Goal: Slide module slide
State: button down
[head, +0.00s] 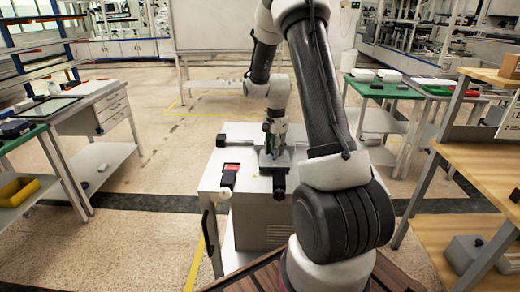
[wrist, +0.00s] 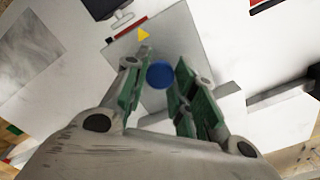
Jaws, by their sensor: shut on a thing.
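My gripper (head: 274,150) points down onto the top of a white cabinet (head: 240,134) in the head view. In the wrist view my gripper (wrist: 162,95) has its green-sided fingers on either side of a round blue knob (wrist: 160,75) and is shut on it. The knob stands over a light grey plate (wrist: 175,32) with a yellow triangle mark, which looks like the module slide. The grey plate (head: 262,160) also shows under my gripper in the head view. The finger contact is partly hidden, and my arm covers the right side of the cabinet.
A black fixture with a red patch (head: 231,170) lies left of my gripper on the cabinet. A black block (head: 279,181) sits at its front. Green-topped tables stand left (head: 18,137) and right (head: 385,88). A wooden shelf (head: 465,160) is close on the right.

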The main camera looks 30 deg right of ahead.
jog(key=s+d, duration=0.4)
jog(key=d, duration=0.2)
jog(key=s+d, duration=0.4)
jog(key=d, duration=0.2)
jog(key=s+d, duration=0.5)
jog(key=d, duration=0.2)
jog(key=shift+d, duration=0.1)
jog(key=c, duration=1.1)
grip_release()
jog(key=shift+d, duration=0.15)
jog(key=shift+c, duration=0.2)
jog(key=shift+r, duration=0.5)
notch_tip(320, 180, up, 11)
